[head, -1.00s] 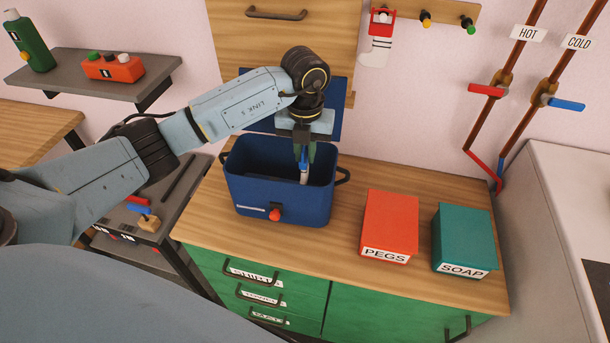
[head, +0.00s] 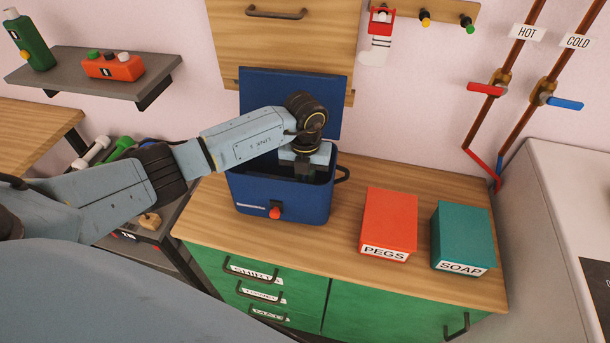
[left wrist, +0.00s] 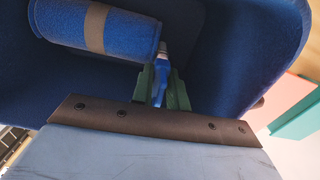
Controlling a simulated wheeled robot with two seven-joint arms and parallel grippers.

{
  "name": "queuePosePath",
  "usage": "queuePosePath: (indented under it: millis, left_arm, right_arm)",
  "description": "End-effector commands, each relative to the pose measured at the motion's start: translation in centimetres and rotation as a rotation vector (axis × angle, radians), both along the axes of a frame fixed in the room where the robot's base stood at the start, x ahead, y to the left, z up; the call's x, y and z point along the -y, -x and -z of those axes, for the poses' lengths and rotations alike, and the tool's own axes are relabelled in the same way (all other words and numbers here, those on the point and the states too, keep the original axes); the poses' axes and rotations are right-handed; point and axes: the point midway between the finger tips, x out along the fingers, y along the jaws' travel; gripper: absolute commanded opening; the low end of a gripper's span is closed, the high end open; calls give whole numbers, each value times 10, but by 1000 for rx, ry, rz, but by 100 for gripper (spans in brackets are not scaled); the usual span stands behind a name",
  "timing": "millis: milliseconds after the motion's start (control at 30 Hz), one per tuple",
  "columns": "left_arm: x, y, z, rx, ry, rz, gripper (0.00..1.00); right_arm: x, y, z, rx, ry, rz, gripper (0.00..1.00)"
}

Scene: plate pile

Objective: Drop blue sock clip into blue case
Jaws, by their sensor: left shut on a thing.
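The blue case (head: 285,213) stands on the wooden counter with its blue lid (head: 300,92) raised behind it. My left gripper (left wrist: 161,88) reaches down inside the case, and its fingertips are hidden behind the front wall in the head view. In the left wrist view its green fingers are shut on the blue sock clip (left wrist: 160,93). The clip points down into the case, beside a blue roll with a tan band (left wrist: 95,27). I cannot tell whether the clip touches the roll or the case floor. My right gripper is not in view.
A red PEGS box (head: 389,222) and a teal SOAP box (head: 462,238) stand right of the case on the counter (head: 340,255). A red clip with a white sock (head: 378,40) hangs on the wall rack. A trolley with dumbbells stands left.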

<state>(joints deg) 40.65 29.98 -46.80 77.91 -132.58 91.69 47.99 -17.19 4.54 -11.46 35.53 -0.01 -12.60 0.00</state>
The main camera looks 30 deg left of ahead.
Motion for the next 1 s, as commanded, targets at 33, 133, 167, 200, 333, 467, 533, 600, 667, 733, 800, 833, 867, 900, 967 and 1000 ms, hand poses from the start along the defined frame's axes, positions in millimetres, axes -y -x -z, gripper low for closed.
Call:
queuePosePath:
  millis: [33, 133, 167, 200, 333, 467, 533, 600, 667, 733, 800, 833, 867, 900, 967, 1000]
  left_arm:
    - [0, 0, 3, 0, -1, 0, 0]
    - [0, 0, 6, -1, -1, 0, 0]
    - [0, 0, 7, -1, -1, 0, 0]
    - [0, 0, 8, -1, -1, 0, 0]
    - [0, 0, 11, -1, -1, 0, 0]
    - [0, 0, 11, -1, -1, -1, 21]
    - [0, 0, 10, -1, -1, -1, 30]
    - [0, 0, 10, -1, -1, -1, 37]
    - [0, 0, 10, 0, -1, -1, 37]
    - [0, 0, 10, 0, -1, -1, 37]
    - [0, 0, 10, 0, -1, -1, 37]
    - [0, 0, 10, 0, -1, -1, 37]
    - [0, 0, 10, 0, -1, -1, 37]
    - [0, 0, 9, 0, 0, -1, 37]
    - [0, 0, 5, 0, 0, -1, 37]
    - [0, 0, 2, 0, 0, -1, 37]
  right_arm:
    - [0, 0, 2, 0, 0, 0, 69]
    - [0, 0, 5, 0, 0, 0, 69]
    - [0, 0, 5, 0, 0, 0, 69]
    - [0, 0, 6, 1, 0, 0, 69]
    - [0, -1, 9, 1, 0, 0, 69]
    - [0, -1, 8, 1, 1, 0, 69]
    - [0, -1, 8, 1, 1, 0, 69]
    - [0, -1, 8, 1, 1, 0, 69]
    - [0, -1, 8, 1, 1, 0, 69]
    - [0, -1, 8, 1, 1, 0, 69]
    - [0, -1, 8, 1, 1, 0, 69]
    - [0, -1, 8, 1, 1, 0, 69]
    - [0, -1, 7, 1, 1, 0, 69]
    - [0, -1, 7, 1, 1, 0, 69]
    - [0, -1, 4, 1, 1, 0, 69]
    - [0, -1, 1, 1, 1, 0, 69]
